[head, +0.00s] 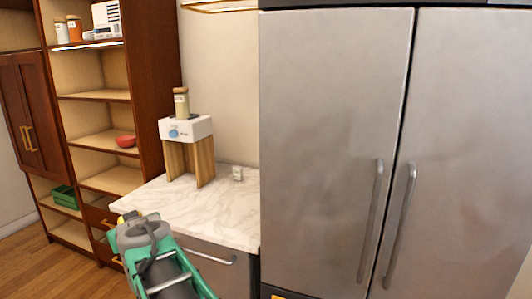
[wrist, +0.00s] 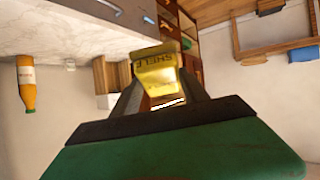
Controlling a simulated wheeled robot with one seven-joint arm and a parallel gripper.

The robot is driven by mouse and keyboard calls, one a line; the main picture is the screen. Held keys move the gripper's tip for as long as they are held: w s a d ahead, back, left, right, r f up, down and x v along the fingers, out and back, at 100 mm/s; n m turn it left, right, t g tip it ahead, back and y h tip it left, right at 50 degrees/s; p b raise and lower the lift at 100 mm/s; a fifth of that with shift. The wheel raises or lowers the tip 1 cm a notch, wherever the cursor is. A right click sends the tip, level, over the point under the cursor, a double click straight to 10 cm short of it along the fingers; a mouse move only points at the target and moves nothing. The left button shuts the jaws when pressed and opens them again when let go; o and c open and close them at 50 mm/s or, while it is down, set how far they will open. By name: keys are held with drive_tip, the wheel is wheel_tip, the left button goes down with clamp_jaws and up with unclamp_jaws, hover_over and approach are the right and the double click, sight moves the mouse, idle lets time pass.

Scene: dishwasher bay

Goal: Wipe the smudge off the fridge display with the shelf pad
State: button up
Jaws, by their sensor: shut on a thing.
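My gripper (head: 138,228) is low in the head view, in front of the marble counter and left of the fridge. It is shut on a yellow pad (wrist: 157,68), with lettering that looks like "SHELF" in the wrist view. Only a small yellow edge of the pad (head: 151,216) shows in the head view. The steel fridge (head: 335,130) stands at the right with two tall doors, both shut. I see no display on the visible part of the doors and cannot make out a smudge.
The marble counter (head: 215,212) holds a wooden stand with a white device (head: 187,129) and a jar (head: 181,102) on it. A small pale jar (head: 237,173) stands near the wall. A shelf unit (head: 101,95) holds a red bowl (head: 126,141) and a green crate (head: 65,197).

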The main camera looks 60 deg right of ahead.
drive_tip(key=s+d+r+m+h, duration=0.1)
drive_tip(key=s+d+r+h, duration=0.2)
drive_tip(key=d+r, duration=0.5)
drive_tip(key=s+d+r+m+t+h+p, duration=0.1)
drive_tip(key=s+d+r+m+h, duration=0.2)
drive_tip(key=r, duration=0.9)
drive_tip(key=s+d+r+h, duration=0.3)
drive_tip(key=d+r, duration=0.4)
drive_tip(key=r, duration=0.3)
drive_tip(key=s+d+r+m+g+h+p, duration=0.1)
drive_tip(key=s+d+r+m+g+h, duration=0.2)
drive_tip(key=s+r, duration=0.85)
drive_tip(key=s+r+m+g+h, duration=0.1)
drive_tip(key=s+r+g+h, duration=0.2)
drive_tip(key=s+r+h, duration=0.85)
drive_tip(key=w+d+r+y+p, duration=0.3)
drive_tip(key=d+y, duration=0.2)
drive_tip(key=d, duration=0.1)
drive_tip(key=shift+r+y, duration=0.35)
drive_tip(key=shift+r, duration=0.05)
drive_tip(key=shift+w+d+p, duration=0.15)
drive_tip(key=shift+d+p, duration=0.45)
drive_tip(key=shift+d, duration=0.35)
